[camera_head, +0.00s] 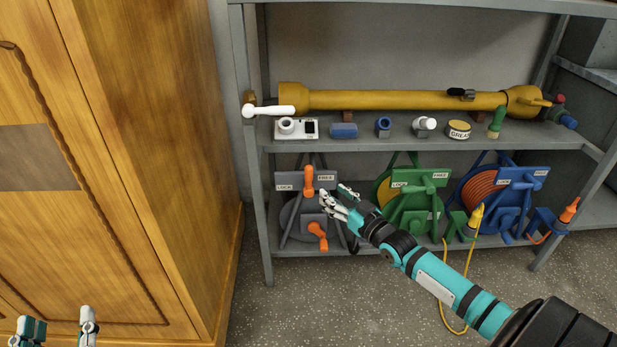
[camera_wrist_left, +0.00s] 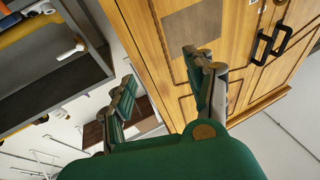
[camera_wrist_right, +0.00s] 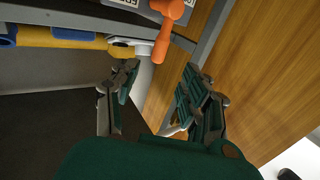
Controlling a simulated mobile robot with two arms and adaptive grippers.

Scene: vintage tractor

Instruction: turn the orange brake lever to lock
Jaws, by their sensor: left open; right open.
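The orange brake lever (camera_head: 309,181) stands roughly upright on the grey reel's plate (camera_head: 289,176), between the LOCK label on the left and the FREE label on the right. It also shows at the top of the right wrist view (camera_wrist_right: 166,28), beyond my fingertips. My right gripper (camera_head: 340,203) is open and empty, just right of and below the lever, apart from it. Its spread fingers show in the right wrist view (camera_wrist_right: 158,88). My left gripper (camera_head: 58,328) is open and empty, low in front of the wooden cabinet, far from the lever.
An orange crank (camera_head: 318,236) sits below the lever on the grey reel. A green reel (camera_head: 415,205) and a blue reel (camera_head: 500,195) stand to the right. The shelf (camera_head: 350,144) above holds small items and a yellow tube (camera_head: 400,100). The wooden cabinet (camera_head: 160,130) closes off the left.

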